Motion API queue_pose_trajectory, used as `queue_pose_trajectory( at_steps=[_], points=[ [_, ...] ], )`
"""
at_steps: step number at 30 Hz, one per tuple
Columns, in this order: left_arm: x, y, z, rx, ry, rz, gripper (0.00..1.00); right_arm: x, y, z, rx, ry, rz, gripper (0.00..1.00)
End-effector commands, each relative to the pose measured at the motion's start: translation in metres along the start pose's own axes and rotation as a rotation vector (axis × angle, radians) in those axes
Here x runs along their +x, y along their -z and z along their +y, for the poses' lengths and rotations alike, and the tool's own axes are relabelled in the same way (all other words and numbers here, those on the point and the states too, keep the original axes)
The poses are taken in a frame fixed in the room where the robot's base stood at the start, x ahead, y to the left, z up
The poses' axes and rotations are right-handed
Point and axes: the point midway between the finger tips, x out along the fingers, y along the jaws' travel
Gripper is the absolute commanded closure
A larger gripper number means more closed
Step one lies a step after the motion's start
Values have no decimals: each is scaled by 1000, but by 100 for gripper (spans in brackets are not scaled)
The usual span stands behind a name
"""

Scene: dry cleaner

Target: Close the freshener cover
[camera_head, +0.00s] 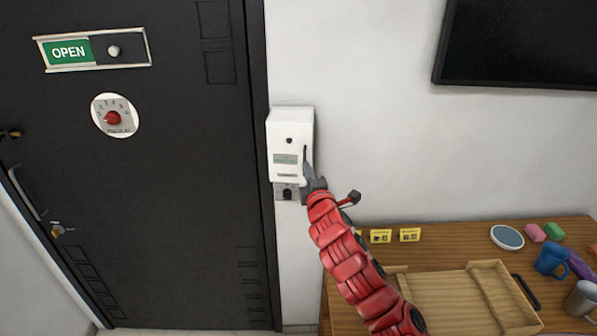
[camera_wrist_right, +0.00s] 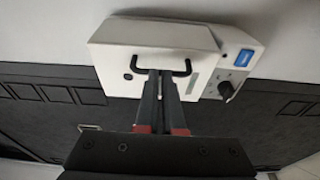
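The freshener (camera_head: 290,143) is a white box on the wall right of the black door. Its white cover (camera_wrist_right: 118,62) has a black bar handle (camera_wrist_right: 181,73), seen in the right wrist view. The cover's exact angle is hard to tell. My right gripper (camera_head: 307,165) is at the cover's right side in the head view. In the wrist view the right gripper (camera_wrist_right: 159,73) has its fingers together, side by side along the bar, tips overlapping the handle's middle. Nothing shows clamped between them; contact is unclear. My left gripper is not in view.
Below the cover is a grey panel with a dark knob (camera_wrist_right: 226,90) and a blue label (camera_wrist_right: 244,58). A wooden table (camera_head: 465,250) at lower right holds a wooden tray (camera_head: 450,300), mugs and yellow tags. A dark screen (camera_head: 520,45) hangs at upper right.

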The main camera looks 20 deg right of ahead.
Motion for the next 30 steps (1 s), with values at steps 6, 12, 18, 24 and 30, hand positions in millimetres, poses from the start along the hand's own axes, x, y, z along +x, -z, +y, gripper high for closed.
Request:
queue_pose_trajectory(
  at_steps=[6,12,18,24,30],
  points=[
    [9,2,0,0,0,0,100,7,-15,3,0,-2,2,100],
    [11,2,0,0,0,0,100,10,-22,1,0,0,-1,100],
    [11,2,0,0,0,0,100,10,-23,0,1,0,0,100],
    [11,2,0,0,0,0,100,10,-23,0,1,0,0,100],
    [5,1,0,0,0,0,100,7,-16,0,0,-3,4,100]
  ],
)
